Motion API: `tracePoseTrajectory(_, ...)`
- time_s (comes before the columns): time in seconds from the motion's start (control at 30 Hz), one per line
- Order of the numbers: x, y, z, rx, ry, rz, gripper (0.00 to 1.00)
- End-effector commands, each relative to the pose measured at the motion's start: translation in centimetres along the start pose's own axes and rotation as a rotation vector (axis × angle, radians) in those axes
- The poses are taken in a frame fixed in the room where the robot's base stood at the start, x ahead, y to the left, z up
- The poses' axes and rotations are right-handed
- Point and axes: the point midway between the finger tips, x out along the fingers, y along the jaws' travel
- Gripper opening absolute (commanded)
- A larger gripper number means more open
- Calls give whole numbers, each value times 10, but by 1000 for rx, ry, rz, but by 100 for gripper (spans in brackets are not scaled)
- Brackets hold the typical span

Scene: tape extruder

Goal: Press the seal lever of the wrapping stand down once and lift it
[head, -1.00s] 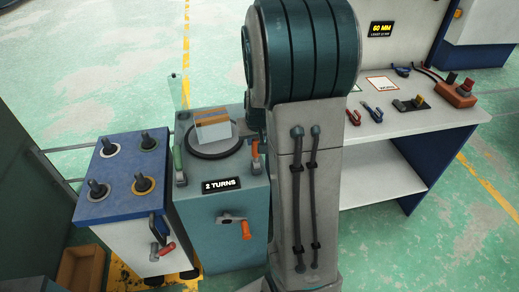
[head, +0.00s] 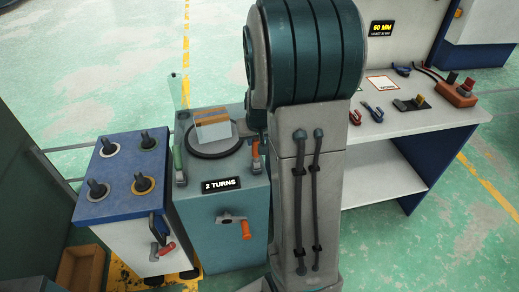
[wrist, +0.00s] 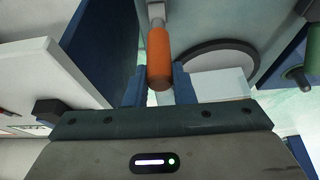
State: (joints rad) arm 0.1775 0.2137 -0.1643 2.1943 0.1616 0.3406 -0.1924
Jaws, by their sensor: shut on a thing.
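The wrapping stand (head: 215,236) is a teal cabinet with a round turntable on top and a "2 TURNS" sign on its front. An orange-handled lever (head: 255,150) stands at the right of its top, partly behind my arm. A green-handled lever (head: 178,160) stands at the left. In the wrist view, the orange handle (wrist: 159,60) lies between the two blue fingers of my gripper (wrist: 160,84), which is shut on it. In the head view my arm hides the gripper. A grey and orange block (head: 212,126) sits on the turntable.
A crank with an orange grip (head: 246,230) sticks out of the stand's front. A blue-topped cart (head: 122,200) with several dark knobs stands close at the left. A workbench (head: 425,135) with pliers and a switch box stands at the right.

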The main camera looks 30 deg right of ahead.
Motion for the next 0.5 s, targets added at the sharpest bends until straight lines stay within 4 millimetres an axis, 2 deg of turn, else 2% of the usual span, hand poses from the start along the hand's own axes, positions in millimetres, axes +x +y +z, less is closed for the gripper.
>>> tracePoseTrajectory(0.03, 1, 0, 8, 0, -10, -1, 0)
tracePoseTrajectory(0.3, -4, 0, 27, 1, -15, -2, 0)
tracePoseTrajectory(0.5, -5, 0, 30, 1, -15, -1, 0)
